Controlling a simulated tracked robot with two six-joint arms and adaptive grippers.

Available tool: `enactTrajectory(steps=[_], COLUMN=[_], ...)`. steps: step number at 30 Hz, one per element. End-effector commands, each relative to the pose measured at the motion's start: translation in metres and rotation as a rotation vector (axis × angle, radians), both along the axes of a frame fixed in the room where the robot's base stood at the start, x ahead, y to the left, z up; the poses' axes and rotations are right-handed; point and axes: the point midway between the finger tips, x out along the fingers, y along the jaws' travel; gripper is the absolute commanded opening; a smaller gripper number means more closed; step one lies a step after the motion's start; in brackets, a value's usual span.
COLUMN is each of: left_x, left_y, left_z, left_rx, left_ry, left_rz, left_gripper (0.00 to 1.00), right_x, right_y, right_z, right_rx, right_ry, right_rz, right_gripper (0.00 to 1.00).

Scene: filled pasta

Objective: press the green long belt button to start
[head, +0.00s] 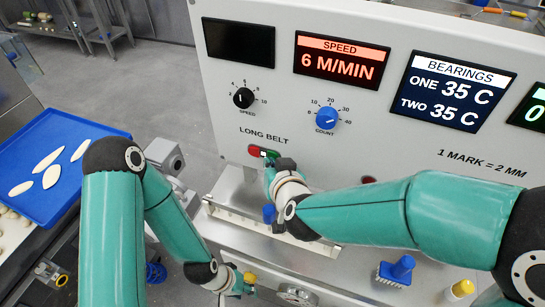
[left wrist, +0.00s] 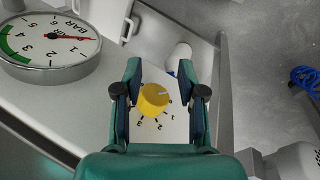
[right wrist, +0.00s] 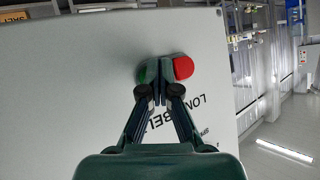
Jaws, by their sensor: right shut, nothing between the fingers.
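The green long belt button (head: 273,154) is beside the red button (head: 254,150) under the "LONG BELT" label on the panel. In the right wrist view the green button (right wrist: 146,73) shows partly behind my fingers, left of the red one (right wrist: 183,67). My right gripper (head: 271,164) is shut and empty, its tips at the green button; I cannot tell whether they touch it. My left gripper (left wrist: 160,72) is open, with a finger on either side of a yellow knob (left wrist: 154,98); in the head view this gripper is low, near the panel's base.
The panel carries a black speed knob (head: 243,97), a blue count knob (head: 326,117) and a speed display (head: 341,60) reading 6 M/MIN. A blue tray (head: 85,133) with pasta pieces is at the left. A pressure gauge (left wrist: 48,45) is beside my left gripper.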

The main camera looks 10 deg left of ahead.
Motion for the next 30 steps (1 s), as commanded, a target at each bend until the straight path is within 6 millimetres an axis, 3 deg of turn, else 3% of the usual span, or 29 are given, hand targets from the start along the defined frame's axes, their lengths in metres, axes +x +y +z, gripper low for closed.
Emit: enactTrajectory(steps=[12, 23, 30], left_x=[0.0, 0.0, 0.0], left_y=[0.0, 0.0, 0.0], left_z=[0.001, 0.001, 0.001], left_rx=[0.0, 0.0, 0.0], left_ry=[0.0, 0.0, 0.0], left_rz=[0.0, 0.0, 0.0], left_gripper=[0.4, 0.4, 0.4], right_x=[-0.015, -0.017, -0.034], right_y=[0.004, 0.004, 0.008], right_z=[0.001, 0.001, 0.001], right_rx=[0.0, 0.0, 0.001], right_ry=[-0.001, -0.001, -0.001], right_rz=[0.0, 0.0, 0.002], right_gripper=[0.0, 0.0, 0.0])
